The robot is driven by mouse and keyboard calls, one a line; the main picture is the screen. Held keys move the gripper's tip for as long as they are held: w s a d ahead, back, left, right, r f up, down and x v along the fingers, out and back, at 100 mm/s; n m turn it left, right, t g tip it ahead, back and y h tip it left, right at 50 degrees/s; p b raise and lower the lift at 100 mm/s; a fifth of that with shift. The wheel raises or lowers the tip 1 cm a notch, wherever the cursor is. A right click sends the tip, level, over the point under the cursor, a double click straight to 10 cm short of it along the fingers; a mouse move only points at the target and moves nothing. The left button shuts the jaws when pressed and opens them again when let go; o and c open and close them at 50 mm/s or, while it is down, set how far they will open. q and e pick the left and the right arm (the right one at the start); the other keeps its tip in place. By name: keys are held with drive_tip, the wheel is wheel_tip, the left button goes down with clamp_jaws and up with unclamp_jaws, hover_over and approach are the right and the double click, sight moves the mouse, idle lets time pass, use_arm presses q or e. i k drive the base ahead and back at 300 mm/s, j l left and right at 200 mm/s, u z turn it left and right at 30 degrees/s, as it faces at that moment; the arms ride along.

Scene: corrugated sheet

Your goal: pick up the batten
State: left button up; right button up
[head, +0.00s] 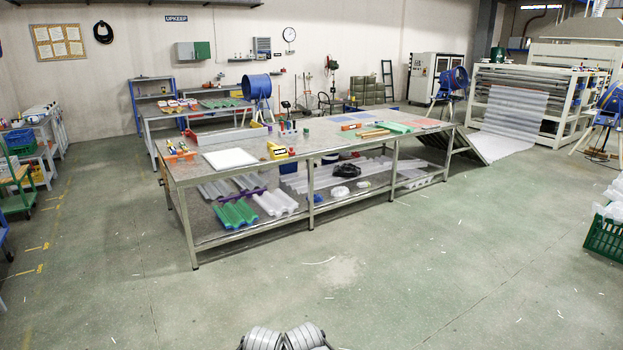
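Thin wood-coloured strips, which look like battens (374,134), lie on the top of the long metal workbench (228,177), right of its middle. They are small at this distance, and I cannot tell exactly how many there are. The bench stands well ahead of me across open floor. Neither of my grippers is in view. Only grey rounded parts of my own body show at the bottom edge.
Green sheets (394,127) and a short red-orange piece (350,127) lie near the strips. A yellow item (277,151) and a white sheet stack (230,158) lie farther left. The floor before the bench is clear. A green crate (606,240) stands right.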

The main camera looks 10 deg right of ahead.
sight(357, 134)
drive_tip(key=i+l+z, duration=0.25)
drive_tip(key=i, duration=0.8)
drive_tip(key=i+z, duration=0.3)
drive_tip(key=i, duration=2.9)
drive_tip(key=i+j, duration=0.1)
drive_tip(key=i, duration=2.1)
drive_tip(key=i+l+u, duration=0.15)
drive_tip(key=u, duration=0.25)
drive_tip(key=i+l+u, duration=0.1)
drive_tip(key=u, duration=0.35)
drive_tip(key=l+u, duration=0.4)
drive_tip(key=i+l+u, duration=0.15)
drive_tip(key=l, duration=0.35)
drive_tip(key=i+l+u, duration=0.15)
drive_tip(key=l, duration=0.35)
drive_tip(key=l+u, duration=0.2)
drive_tip(key=l, duration=0.35)
drive_tip(key=i+l+u, duration=0.15)
drive_tip(key=l, duration=0.4)
